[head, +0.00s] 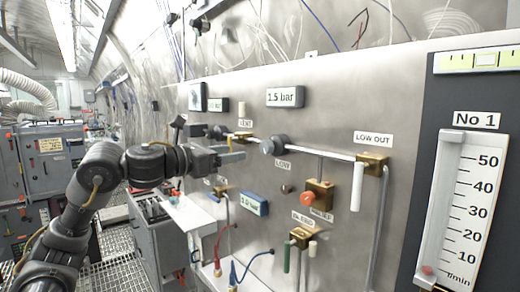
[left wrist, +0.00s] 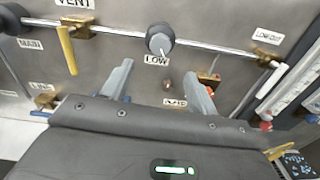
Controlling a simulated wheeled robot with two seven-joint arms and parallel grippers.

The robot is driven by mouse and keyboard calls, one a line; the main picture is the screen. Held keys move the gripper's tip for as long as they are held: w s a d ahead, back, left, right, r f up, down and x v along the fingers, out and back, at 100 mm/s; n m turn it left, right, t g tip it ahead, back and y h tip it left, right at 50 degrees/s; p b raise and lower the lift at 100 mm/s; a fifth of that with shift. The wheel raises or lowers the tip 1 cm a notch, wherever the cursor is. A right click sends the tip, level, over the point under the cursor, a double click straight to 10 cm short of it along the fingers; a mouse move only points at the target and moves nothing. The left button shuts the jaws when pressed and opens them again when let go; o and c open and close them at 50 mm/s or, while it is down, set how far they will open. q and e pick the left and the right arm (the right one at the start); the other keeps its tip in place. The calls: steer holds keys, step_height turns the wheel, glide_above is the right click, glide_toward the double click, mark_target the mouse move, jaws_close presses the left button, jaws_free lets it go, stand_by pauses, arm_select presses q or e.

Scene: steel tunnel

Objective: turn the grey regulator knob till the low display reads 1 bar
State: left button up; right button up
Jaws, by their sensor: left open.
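The grey regulator knob (head: 275,145) sits on the pipe of the steel panel, with a LOW label (head: 283,163) below it. It also shows in the left wrist view (left wrist: 160,40), with a pale face and dark body. A display (head: 285,97) above the knob reads 1.5 bar. My left gripper (head: 236,156) is open and empty, left of the knob in the head view and apart from it. In the left wrist view its two fingers (left wrist: 158,72) are spread, with the knob beyond and between them. My right gripper is out of view.
A brass valve with a white handle (head: 357,187) is right of the knob. A red relief knob (head: 307,198) and BLEED valve (head: 301,238) are lower. A yellow-handled vent valve (left wrist: 67,49) is left. A blue-framed display (head: 255,204) and flow gauge (head: 458,210) also show.

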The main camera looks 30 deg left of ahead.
mark_target(263, 147)
arm_select(q)
steer(key=p+x, duration=0.3)
steer(key=x, duration=0.6)
steer(key=shift+w+d+r+p, duration=0.1)
steer(key=shift+w+p, duration=0.1)
steer(key=shift+p, duration=0.1)
steer(key=shift+w+d, duration=0.15)
steer(key=shift+w, duration=0.4)
steer(key=c, duration=1)
steer(key=n+p, duration=0.1)
steer(key=n, duration=0.3)
steer(key=shift+n, duration=0.3)
steer(key=n+p, duration=0.1)
steer(key=n, duration=0.4)
steer(key=shift+n, duration=0.3)
